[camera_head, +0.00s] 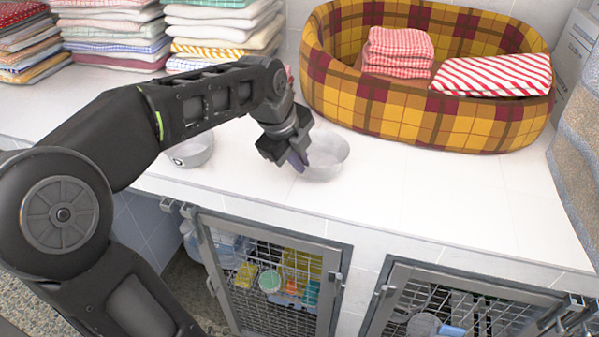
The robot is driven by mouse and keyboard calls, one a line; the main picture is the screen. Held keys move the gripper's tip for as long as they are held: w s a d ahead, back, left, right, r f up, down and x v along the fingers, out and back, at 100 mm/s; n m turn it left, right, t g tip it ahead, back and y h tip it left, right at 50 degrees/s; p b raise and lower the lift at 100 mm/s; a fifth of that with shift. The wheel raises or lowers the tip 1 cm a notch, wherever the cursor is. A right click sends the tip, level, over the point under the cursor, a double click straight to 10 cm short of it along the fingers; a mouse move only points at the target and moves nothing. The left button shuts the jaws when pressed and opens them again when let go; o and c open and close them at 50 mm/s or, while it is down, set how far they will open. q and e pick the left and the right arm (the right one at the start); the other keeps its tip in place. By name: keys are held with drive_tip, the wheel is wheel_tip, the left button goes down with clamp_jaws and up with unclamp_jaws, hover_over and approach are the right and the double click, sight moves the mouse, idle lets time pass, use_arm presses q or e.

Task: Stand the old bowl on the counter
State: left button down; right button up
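A metal bowl (327,160) is upright at the white counter's (430,195) front part, before the plaid basket. My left gripper (296,162) points down at this bowl's left rim, and its fingers overlap the rim in the picture. Whether they are closed on the rim is hard to see. A second metal bowl (194,153) with a dark round mark stands further left, partly behind my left arm. The frame does not tell which of the two is the old bowl. My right gripper is out of view.
A plaid basket (400,112) with folded towels fills the back right. Stacks of folded towels (225,25) stand at the back left. Wire kennel doors (275,285) are below the counter's front edge. The counter right of the bowl is clear.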

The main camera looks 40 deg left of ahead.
use_arm(q)
drive_tip(key=shift+f, duration=1.85)
drive_tip(key=c, duration=2.1)
unclamp_jaws()
drive_tip(key=shift+f, duration=0.15)
drive_tip(key=o, duration=0.5)
drive_tip(key=v, duration=1.2)
drive_tip(key=shift+b, duration=0.35)
